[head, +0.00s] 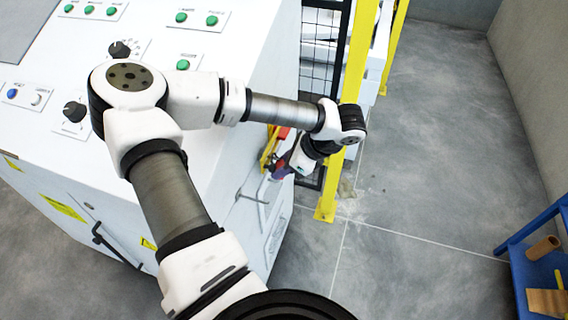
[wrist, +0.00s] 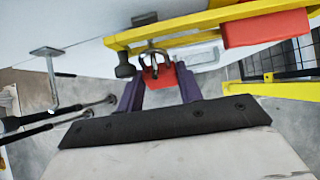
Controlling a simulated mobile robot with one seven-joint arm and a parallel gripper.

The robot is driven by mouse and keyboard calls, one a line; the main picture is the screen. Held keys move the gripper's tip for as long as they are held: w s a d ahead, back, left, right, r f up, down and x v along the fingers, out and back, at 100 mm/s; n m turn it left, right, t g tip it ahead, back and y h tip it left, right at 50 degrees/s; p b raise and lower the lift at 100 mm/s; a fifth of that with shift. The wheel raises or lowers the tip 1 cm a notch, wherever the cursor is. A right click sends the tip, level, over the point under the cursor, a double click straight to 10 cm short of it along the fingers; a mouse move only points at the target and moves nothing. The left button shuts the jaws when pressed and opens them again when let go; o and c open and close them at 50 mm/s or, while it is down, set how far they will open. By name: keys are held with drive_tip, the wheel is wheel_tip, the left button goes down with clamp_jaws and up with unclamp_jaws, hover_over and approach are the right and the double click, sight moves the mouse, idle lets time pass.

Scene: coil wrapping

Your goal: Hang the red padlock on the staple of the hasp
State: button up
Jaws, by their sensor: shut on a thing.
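My gripper (wrist: 158,84) has purple fingers shut on the red padlock (wrist: 161,77), seen in the wrist view. The padlock's grey shackle (wrist: 153,55) points up, away from the palm, and overlaps the lower yellow bar of the hasp (wrist: 190,24). A dark grey metal piece stands just left of the shackle; the staple is not clearly distinguishable, and I cannot tell whether the shackle passes through it. In the head view my gripper (head: 282,172) is beside the machine's side face, near the yellow hasp (head: 268,150); the padlock there is too small to make out.
A red block (wrist: 266,28) sits on the yellow bars, right of the padlock. A metal bracket (wrist: 48,62) and dark rods are at left. A yellow post (head: 352,100) and black mesh fence stand close beside the arm. Open grey floor (head: 430,150) lies to the right.

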drive_tip(key=o, duration=1.1)
